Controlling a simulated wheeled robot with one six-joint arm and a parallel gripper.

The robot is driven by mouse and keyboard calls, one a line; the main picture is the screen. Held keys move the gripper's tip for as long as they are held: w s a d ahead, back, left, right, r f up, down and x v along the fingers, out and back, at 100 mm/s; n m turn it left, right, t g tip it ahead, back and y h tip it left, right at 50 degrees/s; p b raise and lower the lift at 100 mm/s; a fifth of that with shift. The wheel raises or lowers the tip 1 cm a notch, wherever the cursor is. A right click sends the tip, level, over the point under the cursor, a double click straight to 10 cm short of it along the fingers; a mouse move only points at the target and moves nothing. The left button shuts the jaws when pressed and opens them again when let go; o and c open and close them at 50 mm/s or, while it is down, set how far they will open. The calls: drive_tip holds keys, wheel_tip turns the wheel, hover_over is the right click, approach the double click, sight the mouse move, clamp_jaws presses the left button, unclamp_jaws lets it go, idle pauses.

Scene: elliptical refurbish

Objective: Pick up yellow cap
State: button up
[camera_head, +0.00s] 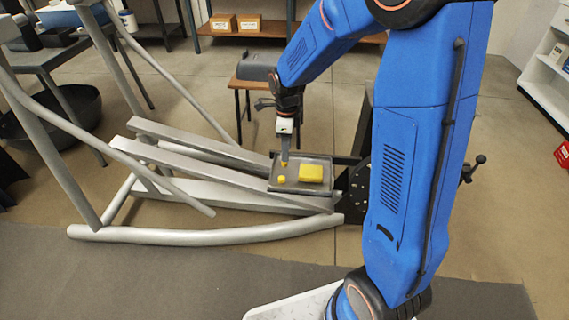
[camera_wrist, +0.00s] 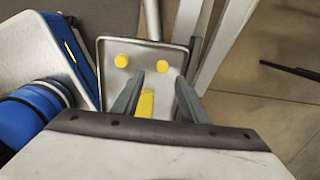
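Two round yellow caps lie apart on a grey metal tray (camera_head: 300,188). In the wrist view one cap (camera_wrist: 121,60) is at the left, beyond the left fingertip. The other cap (camera_wrist: 163,67) is just beyond the gap between the fingertips. In the head view one cap (camera_head: 281,180) lies in the open, and the other yellow piece (camera_head: 284,161) shows right at my fingertips. My gripper (camera_wrist: 159,82) is open and points down over the tray (camera_wrist: 108,88); it also shows in the head view (camera_head: 285,150). I cannot tell whether it touches the cap.
A yellow block (camera_head: 311,173) lies on the tray and shows partly between my fingers in the wrist view (camera_wrist: 146,103). The tray has a raised rim. Grey machine rails (camera_head: 190,150) run left of the tray. A small wooden stool (camera_head: 250,84) stands behind.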

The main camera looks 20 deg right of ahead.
drive_tip(key=shift+w+a+f, duration=0.1)
drive_tip(key=shift+w+f, duration=0.05)
drive_tip(key=shift+f, duration=1.15)
drive_tip(key=shift+w+f, duration=0.15)
drive_tip(key=shift+f, duration=1.1)
clamp_jaws()
